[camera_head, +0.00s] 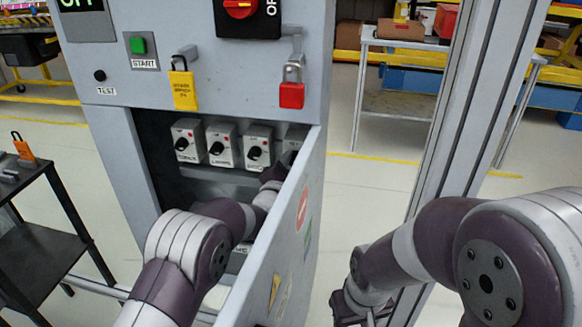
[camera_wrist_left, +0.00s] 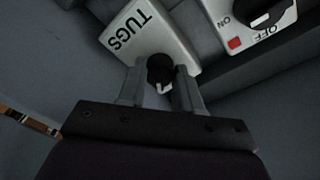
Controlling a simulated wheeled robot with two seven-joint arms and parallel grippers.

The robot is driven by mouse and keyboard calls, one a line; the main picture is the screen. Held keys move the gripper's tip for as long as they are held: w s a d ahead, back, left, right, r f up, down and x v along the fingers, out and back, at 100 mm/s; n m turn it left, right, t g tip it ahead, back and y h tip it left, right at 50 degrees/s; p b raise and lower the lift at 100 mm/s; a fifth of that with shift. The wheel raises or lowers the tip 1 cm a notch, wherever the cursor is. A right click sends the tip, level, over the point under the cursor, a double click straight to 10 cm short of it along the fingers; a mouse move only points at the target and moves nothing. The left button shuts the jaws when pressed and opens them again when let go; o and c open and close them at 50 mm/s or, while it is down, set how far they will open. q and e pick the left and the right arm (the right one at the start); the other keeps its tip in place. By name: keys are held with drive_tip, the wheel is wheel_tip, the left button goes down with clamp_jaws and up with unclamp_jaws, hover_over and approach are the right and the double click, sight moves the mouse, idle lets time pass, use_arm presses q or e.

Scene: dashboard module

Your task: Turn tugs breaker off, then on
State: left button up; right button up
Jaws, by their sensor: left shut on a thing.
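The tugs breaker (camera_wrist_left: 138,38) is a pale box lettered TUGS, in the upper middle of the left wrist view. Its dark knob (camera_wrist_left: 160,70) sits between the two fingers of my left gripper (camera_wrist_left: 160,84), which is shut on it. The knob's light pointer shows between the fingers; its on/off marks are hidden. In the head view my left arm reaches into the open cabinet bay, and my left gripper (camera_head: 273,178) is partly hidden by the cabinet door. I cannot make out the tugs label there. My right gripper (camera_head: 347,308) hangs low outside the door; its fingers are unclear.
Several other breakers (camera_head: 222,146) line the bay's upper row. A neighbouring breaker (camera_wrist_left: 262,18) shows ON and OFF marks. The open cabinet door (camera_head: 290,225) stands right of my left arm.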

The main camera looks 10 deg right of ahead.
use_arm(q)
drive_tip(key=shift+d+f+n+t+b, duration=0.15)
drive_tip(key=shift+n+b, duration=0.6)
drive_tip(key=shift+n, duration=1.1)
drive_tip(key=shift+a+n+t+b, duration=0.1)
drive_tip(key=shift+n+t+b, duration=0.15)
drive_tip(key=shift+n+b, duration=1.05)
drive_tip(key=shift+n+p, duration=0.55)
drive_tip(key=shift+n, duration=0.1)
drive_tip(key=o, duration=1)
drive_tip(key=shift+o, duration=0.2)
drive_tip(key=r+p+v, duration=0.1)
drive_tip(key=p+v, duration=0.1)
drive_tip(key=v, duration=1)
drive_tip(key=shift+s+f, duration=0.4)
drive_tip(key=shift+f, duration=0.05)
